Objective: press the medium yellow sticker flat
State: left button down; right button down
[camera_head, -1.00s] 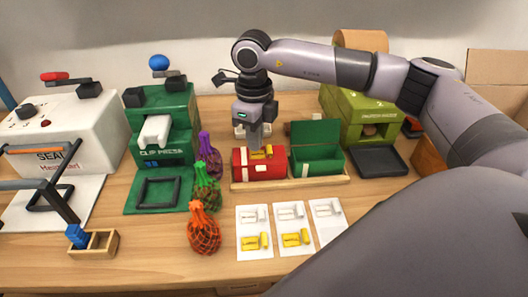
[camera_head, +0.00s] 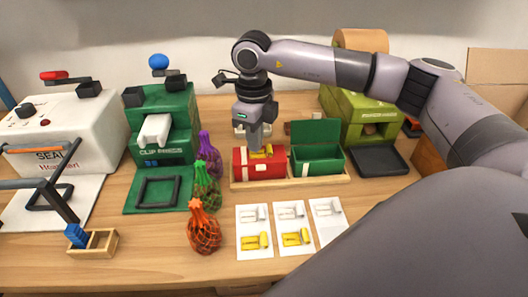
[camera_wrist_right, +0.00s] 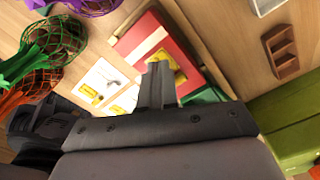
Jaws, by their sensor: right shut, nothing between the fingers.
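A red box (camera_head: 243,166) with a cream band stands in the wooden tray (camera_head: 290,183) at the middle of the table. A yellow sticker (camera_head: 267,151) lies on its top, and the sticker also shows in the right wrist view (camera_wrist_right: 181,77), partly hidden by the fingers. My right gripper (camera_head: 254,147) points down at the red box's top, its shut, empty fingertips (camera_wrist_right: 158,68) at or just above the sticker. Whether they touch it I cannot tell. My left gripper is not in view.
An open green box (camera_head: 318,164) stands right of the red box. Sticker sheets (camera_head: 254,228) lie in front. Net bags, including an orange one (camera_head: 204,234), stand left. A green clip press (camera_head: 160,130) and a white sealer (camera_head: 60,130) are further left; a dark tray (camera_head: 379,160) lies right.

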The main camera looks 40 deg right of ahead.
aim_at(255, 154)
jog(key=shift+f+b, duration=0.5)
jog(key=shift+f, duration=0.35)
dwell(1.1)
jog(key=shift+r, duration=0.15)
jog(key=shift+r+p, duration=2.55)
jog(key=shift+r, duration=0.95)
jog(key=shift+a+f, duration=0.1)
